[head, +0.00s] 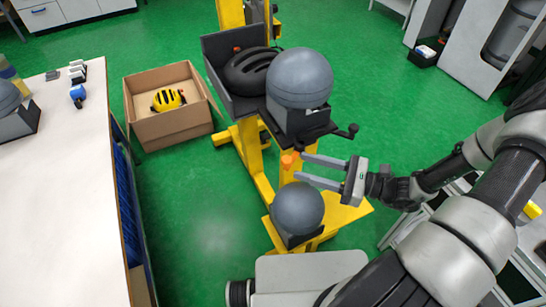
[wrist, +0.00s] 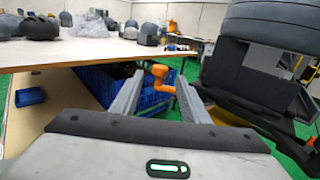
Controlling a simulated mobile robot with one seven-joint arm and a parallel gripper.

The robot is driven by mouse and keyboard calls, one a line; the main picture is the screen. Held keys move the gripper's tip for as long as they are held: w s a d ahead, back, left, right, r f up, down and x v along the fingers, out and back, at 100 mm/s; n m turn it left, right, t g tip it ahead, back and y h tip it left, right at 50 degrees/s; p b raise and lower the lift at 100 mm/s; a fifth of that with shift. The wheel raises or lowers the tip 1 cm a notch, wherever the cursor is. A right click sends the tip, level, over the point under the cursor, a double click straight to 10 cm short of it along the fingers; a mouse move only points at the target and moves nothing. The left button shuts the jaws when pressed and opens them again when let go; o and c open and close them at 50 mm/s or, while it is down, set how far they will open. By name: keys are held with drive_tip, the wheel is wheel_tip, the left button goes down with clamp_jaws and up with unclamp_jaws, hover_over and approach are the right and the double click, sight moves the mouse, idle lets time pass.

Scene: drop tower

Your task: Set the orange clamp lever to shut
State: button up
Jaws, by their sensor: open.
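The orange clamp lever (head: 287,161) is on the yellow drop tower (head: 255,165), just below the upper grey headform (head: 299,78). In the wrist view the lever (wrist: 161,75) shows between the finger ends, its arm hanging down from a round knob-like top. My gripper (head: 299,168) is open and empty, its two fingers pointing left with their tips close to the lever. I cannot tell whether a finger touches it. The gripper (wrist: 158,82) also shows in the wrist view. The lever's mount is partly hidden.
A lower grey headform (head: 297,208) stands beneath my gripper. A black knob (head: 352,130) sticks out above it. A black tray (head: 222,62) holds a dark helmet. A cardboard box (head: 140,82) with a yellow helmet stands left, beyond a white table (head: 65,190). Green floor between is clear.

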drive_tip(key=x, duration=1)
clamp_jaws()
